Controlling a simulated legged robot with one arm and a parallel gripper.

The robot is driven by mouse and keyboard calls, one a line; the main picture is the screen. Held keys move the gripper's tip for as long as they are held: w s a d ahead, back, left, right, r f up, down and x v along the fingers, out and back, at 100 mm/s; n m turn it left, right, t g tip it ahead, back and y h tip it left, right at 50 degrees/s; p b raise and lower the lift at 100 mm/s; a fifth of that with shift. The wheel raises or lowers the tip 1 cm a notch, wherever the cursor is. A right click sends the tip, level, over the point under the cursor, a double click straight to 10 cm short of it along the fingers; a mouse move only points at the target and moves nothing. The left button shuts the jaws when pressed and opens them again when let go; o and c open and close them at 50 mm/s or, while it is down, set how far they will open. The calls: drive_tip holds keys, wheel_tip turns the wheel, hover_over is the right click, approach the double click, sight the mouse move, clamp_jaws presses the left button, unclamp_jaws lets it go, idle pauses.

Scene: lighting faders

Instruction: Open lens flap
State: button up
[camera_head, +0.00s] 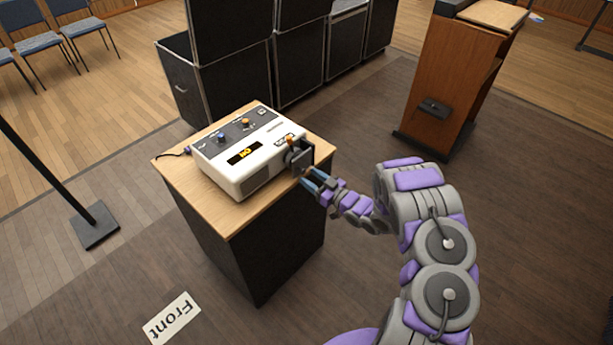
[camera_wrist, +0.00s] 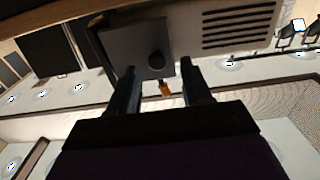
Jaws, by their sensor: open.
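A white lighting device (camera_head: 240,160) with knobs and a small yellow display on top sits on a wood-topped cabinet. On its right side is a dark square lens flap (camera_head: 304,156) with an orange tab near it. In the wrist view the dark flap (camera_wrist: 140,48) has a round dark knob, and the orange tab (camera_wrist: 166,89) shows between the fingers. My gripper (camera_head: 309,178) is open close to the flap; its two fingers (camera_wrist: 160,80) lie on either side of the tab. I cannot tell whether a finger touches the flap.
The wood-topped cabinet (camera_head: 245,222) stands on a dark floor. Black cases (camera_head: 240,85) stand behind it, and a wooden lectern (camera_head: 450,80) stands at the back right. A stand base (camera_head: 95,226) is at left. A vent grille (camera_wrist: 238,25) lies beside the flap.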

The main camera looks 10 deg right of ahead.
sight(305, 165)
drive_tip(key=shift+w+a, duration=0.15)
drive_tip(key=shift+w, duration=0.8)
drive_tip(key=shift+a, duration=0.55)
drive_tip(key=shift+c, duration=0.2)
drive_tip(key=c, duration=0.3)
drive_tip(key=shift+d, duration=0.35)
drive_tip(key=c, duration=0.4)
clamp_jaws()
drive_tip(key=shift+a, duration=0.1)
